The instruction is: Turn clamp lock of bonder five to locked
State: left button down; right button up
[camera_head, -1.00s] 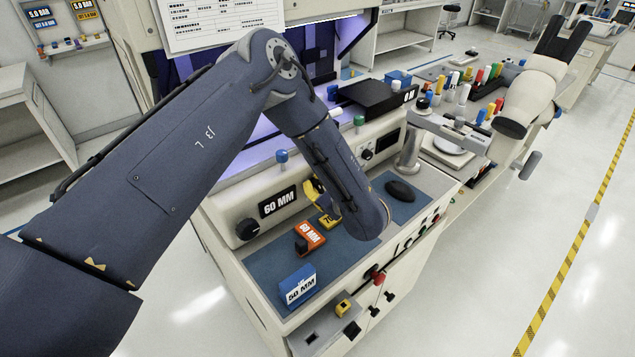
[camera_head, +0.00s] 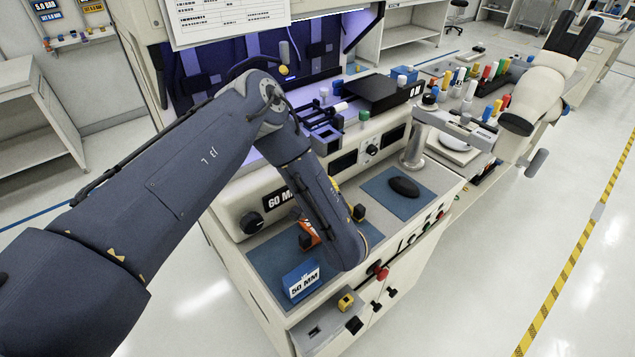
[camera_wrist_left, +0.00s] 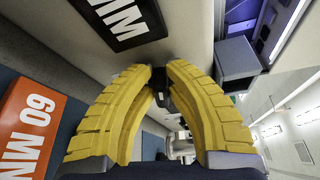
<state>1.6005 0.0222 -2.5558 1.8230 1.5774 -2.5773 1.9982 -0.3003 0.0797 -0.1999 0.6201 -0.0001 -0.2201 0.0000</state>
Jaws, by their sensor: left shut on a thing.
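A cream bonder front panel (camera_head: 233,206) carries a round black knob (camera_head: 253,222) and a dark "60 MM" label (camera_head: 278,199), partly covered by my left arm. The label also shows in the left wrist view (camera_wrist_left: 122,20). My left gripper has yellow fingers; in the head view they are mostly hidden behind my dark blue forearm. In the left wrist view my left gripper (camera_wrist_left: 162,80) is shut, its tips meeting on a small dark piece (camera_wrist_left: 160,82) close to the panel. Whether this piece is the clamp lock, and how it is turned, I cannot tell. My right gripper is not in view.
An orange "60 MM" block (camera_wrist_left: 27,130) and a blue "50 MM" block (camera_head: 301,279) rest on the blue mat (camera_head: 265,262). A grey block (camera_wrist_left: 236,62) is close to the right finger. A microscope (camera_head: 525,100) stands right, beside a black mouse (camera_head: 404,186).

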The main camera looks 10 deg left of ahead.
pick_arm(q)
jog(key=shift+f+n+t, duration=0.25)
jog(key=shift+n+t, duration=0.05)
jog(key=shift+n, duration=0.7)
jog(key=shift+n+y, duration=0.3)
jog(key=c, duration=1.4)
grip_release()
jog(key=shift+o, duration=0.2)
